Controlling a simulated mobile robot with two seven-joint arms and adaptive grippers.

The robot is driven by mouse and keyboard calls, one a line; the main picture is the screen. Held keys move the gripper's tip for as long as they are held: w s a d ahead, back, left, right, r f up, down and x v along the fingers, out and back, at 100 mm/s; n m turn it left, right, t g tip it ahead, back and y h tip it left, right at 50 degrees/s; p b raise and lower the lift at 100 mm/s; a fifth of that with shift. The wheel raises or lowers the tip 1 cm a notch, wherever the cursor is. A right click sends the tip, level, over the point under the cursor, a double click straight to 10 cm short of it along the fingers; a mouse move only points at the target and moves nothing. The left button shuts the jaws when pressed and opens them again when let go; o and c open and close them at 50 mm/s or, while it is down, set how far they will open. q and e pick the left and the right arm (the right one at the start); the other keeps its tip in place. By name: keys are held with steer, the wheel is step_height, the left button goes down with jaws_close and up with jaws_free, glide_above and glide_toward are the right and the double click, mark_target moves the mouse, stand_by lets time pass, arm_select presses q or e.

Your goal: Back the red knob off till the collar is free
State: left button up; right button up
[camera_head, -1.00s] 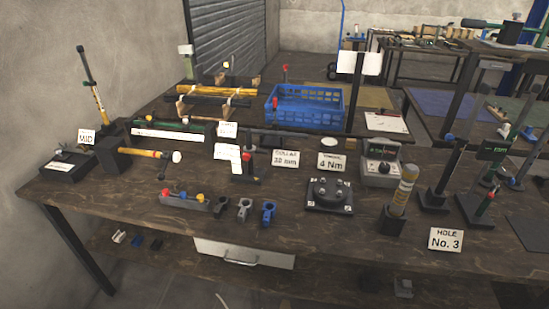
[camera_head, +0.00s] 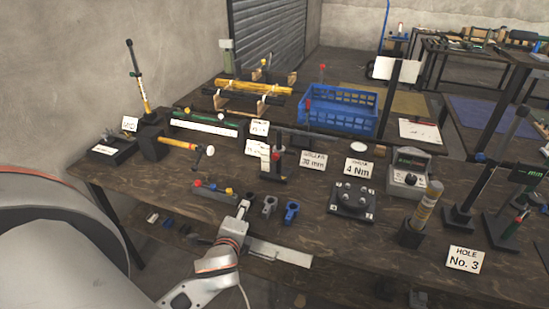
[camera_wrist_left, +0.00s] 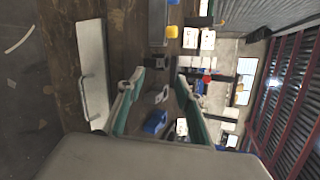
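A red knob (camera_head: 275,156) sits low on the dark upright stand (camera_head: 282,141) behind the clamps. It also shows as a red spot in the left wrist view (camera_wrist_left: 207,78). A dark clamp-like collar (camera_head: 269,206) and a blue one (camera_head: 292,211) stand at the front edge. I cannot tell which collar the task means. My left gripper (camera_head: 243,206) is over the front edge, right of the grey block; in the left wrist view (camera_wrist_left: 160,84) its green-padded fingers are apart and empty. My right gripper is out of view.
Cards reading 32 mm (camera_head: 313,162) and 4 Nm (camera_head: 359,171) stand behind the collars. A blue crate (camera_head: 338,108) is behind.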

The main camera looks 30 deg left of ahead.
mark_target(274, 157)
arm_select(q)
steer(key=w+r+m+t, duration=0.1)
steer(key=w+m, duration=0.1)
steer(key=w+a+r+m+t, duration=0.1)
steer(key=w+m, duration=0.1)
steer(key=w, duration=0.1)
steer(key=w+r+m+t, duration=0.1)
steer(key=w+m, duration=0.1)
steer(key=shift+w+a+r, duration=0.15)
steer(key=w+m+t, duration=0.1)
steer(key=w+m, duration=0.2)
steer(key=w, duration=0.1)
steer(key=w+a+r+m+h, duration=0.1)
steer(key=w+m, duration=0.2)
steer(key=w, duration=0.2)
steer(key=w+r+m+t+h, duration=0.1)
steer(key=w+m, duration=0.1)
steer(key=w, duration=0.3)
steer(key=shift+w+a+r+m+t, duration=0.15)
steer(key=shift+a+r+m+t, duration=0.15)
steer(key=shift+m, duration=0.1)
jaws_close()
